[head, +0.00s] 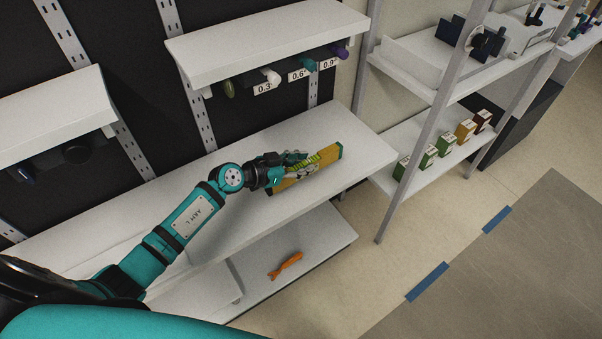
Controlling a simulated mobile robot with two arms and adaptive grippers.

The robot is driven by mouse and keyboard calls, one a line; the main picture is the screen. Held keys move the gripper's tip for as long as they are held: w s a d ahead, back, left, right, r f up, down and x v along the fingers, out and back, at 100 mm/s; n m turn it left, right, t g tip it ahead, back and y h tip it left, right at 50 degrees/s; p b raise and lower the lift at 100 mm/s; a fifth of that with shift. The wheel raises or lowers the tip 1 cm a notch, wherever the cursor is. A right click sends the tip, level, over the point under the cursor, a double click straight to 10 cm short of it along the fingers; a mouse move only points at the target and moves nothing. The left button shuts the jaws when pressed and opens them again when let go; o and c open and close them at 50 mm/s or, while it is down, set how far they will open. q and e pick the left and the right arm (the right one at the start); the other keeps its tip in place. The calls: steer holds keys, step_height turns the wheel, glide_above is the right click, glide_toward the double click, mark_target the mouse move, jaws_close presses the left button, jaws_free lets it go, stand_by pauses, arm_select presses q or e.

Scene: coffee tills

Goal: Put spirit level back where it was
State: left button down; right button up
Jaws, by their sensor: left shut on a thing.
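The spirit level (329,155) is a long yellow-orange bar with a green section near its middle. It is at the right part of the white middle shelf (345,127), on or just above its surface; I cannot tell which. My left gripper (290,168) is shut on the spirit level, and its fingers hide part of the bar. My left arm reaches in from the lower left. My right gripper is not in view.
An upper shelf (262,42) with labels 0.3, 0.6 and 0.9 overhangs the middle shelf. An orange object (286,265) lies on the lower shelf (327,238). A rack at right holds several small boxes (466,131). Floor at right is clear.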

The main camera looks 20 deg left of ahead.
arm_select(q)
step_height(320, 180, down, 3)
steer(key=shift+f+b, duration=0.2)
steer(key=shift+b, duration=0.3)
steer(key=shift+s+r, duration=0.1)
steer(key=c, duration=1.1)
jaws_free()
